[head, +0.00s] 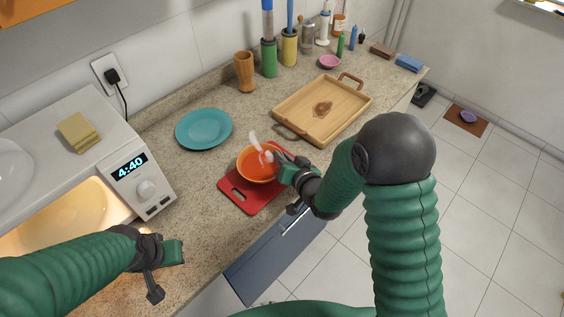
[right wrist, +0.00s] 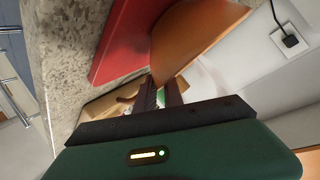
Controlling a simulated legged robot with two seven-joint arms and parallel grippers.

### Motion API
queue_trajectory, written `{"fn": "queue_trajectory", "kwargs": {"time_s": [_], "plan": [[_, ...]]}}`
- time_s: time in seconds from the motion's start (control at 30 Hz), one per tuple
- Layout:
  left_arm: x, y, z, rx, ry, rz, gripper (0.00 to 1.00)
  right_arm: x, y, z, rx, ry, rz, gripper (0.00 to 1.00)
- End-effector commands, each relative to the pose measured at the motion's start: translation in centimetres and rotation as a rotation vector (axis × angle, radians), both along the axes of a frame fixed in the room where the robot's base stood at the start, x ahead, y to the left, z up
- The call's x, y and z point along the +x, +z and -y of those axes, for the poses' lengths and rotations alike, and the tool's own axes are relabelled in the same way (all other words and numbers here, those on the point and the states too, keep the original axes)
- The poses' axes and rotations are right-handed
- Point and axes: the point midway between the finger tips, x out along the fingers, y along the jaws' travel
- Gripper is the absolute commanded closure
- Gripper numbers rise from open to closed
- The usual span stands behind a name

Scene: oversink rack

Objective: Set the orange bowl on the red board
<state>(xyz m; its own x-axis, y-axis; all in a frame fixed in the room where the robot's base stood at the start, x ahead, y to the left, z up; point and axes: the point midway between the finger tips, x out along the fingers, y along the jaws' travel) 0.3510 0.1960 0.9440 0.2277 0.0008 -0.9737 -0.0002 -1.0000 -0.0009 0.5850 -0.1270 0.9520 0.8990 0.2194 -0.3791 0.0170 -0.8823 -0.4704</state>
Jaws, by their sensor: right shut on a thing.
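The orange bowl (head: 256,172) is over the red board (head: 238,197) on the counter in the head view. A white utensil (head: 255,142) stands in the bowl and leans. My right gripper (head: 275,160) is shut on the bowl's rim at its right side. In the right wrist view the bowl (right wrist: 205,35) is close to the red board (right wrist: 125,40); whether it touches the board I cannot tell. My left gripper (head: 170,268) is over the counter's near left part, empty and apart from the bowl; its finger gap is unclear.
A teal plate (head: 204,128) lies behind the bowl to the left. A wooden tray (head: 285,110) sits to the right. A white microwave (head: 140,175) with a yellow sponge (head: 79,132) on top stands at left. Bottles and jars line the back wall. The counter edge is close to the board.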

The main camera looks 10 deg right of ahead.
Motion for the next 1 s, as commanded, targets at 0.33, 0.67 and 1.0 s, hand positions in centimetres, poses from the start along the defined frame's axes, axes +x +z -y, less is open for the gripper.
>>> {"fn": "queue_trajectory", "kwargs": {"time_s": [0.33, 0.67, 1.0], "plan": [[0.0, -0.3, 0.0, 0.000, 0.000, 0.001, 1.00, 0.0, -0.5, 0.0, 0.000, 0.000, 0.000, 0.71], [0.0, -0.3, 0.0, 0.000, 0.000, 0.001, 1.00, 0.0, -0.4, 0.0, 0.000, 0.000, 0.002, 0.65], [0.0, -0.4, 0.0, 0.000, 0.000, 0.001, 1.00, -4.9, 1.8, 1.3, 0.001, -0.002, 0.005, 0.65]]}}
